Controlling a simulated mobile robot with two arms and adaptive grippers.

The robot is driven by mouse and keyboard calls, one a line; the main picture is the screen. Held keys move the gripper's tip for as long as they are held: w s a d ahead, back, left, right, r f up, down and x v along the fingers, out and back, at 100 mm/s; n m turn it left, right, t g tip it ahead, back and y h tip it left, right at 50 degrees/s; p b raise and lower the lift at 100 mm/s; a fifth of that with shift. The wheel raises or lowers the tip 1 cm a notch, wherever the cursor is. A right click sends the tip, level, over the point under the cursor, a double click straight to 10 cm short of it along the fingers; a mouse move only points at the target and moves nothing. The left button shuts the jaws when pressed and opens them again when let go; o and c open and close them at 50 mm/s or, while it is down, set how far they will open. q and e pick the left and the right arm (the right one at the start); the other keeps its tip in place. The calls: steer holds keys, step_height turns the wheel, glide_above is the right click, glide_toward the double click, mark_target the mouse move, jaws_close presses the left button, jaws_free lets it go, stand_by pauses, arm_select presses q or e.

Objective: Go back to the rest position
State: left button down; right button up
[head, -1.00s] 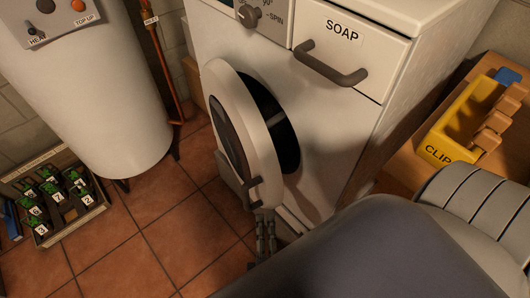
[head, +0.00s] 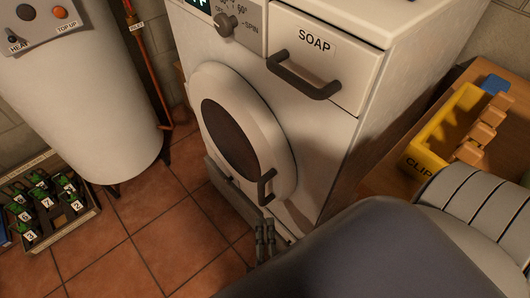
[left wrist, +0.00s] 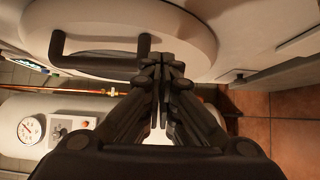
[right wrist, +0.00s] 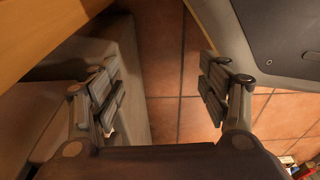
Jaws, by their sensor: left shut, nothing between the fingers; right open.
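My left gripper (head: 264,232) is shut and empty, just below the dark handle (head: 266,186) of the washing machine's round door (head: 268,130). The door lies against the front of the white washing machine (head: 335,130) and looks closed. In the left wrist view, the shut fingers (left wrist: 165,68) are close to the door handle (left wrist: 98,60); I cannot tell whether they touch it. My right gripper (right wrist: 160,85) is open and empty in the right wrist view, above the tiled floor. It does not show in the head view.
The soap drawer (head: 318,58) is shut. A white boiler (head: 85,100) stands left, with a copper pipe (head: 150,75) behind. A crate of numbered green items (head: 92,212) is on the floor. A yellow clip box (head: 425,150) sits on a wooden surface at right. Tiles (head: 150,245) between are clear.

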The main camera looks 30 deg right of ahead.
arm_select(q)
steer(key=v, duration=0.7)
steer(key=s+a+f+m+g+y+p, duration=0.1)
steer(key=a+f+m+g+y+p, duration=0.1)
steer(key=a+f+m+g+p, duration=0.5)
steer(key=s+a+f+m+y+p, duration=0.1)
steer(key=a+f+m, duration=0.1)
steer(key=a+f, duration=0.6)
steer(key=s+a+f+m+g+y+p, duration=0.2)
steer(key=s+a+f, duration=0.3)
steer(key=a, duration=0.5)
steer(key=s+a+f+m+g+y+p, duration=0.3)
steer(key=s+a+f+g+y+p, duration=0.1)
steer(key=s+a, duration=0.5)
steer(key=shift+a+f+g+p, duration=0.4)
steer(key=shift+a+f+g, duration=0.4)
steer(key=shift+a+f, duration=0.3)
arm_select(e)
steer(key=s+d+r, duration=0.1)
steer(key=s+r, duration=0.1)
steer(key=s, duration=0.4)
steer(key=s+d+r, duration=0.1)
steer(key=s, duration=0.6)
steer(key=shift+s+d+r+g, duration=0.3)
steer(key=shift+d+r+g, duration=0.05)
steer(key=shift+d+g, duration=0.05)
arm_select(q)
steer(key=shift+a+r, duration=0.1)
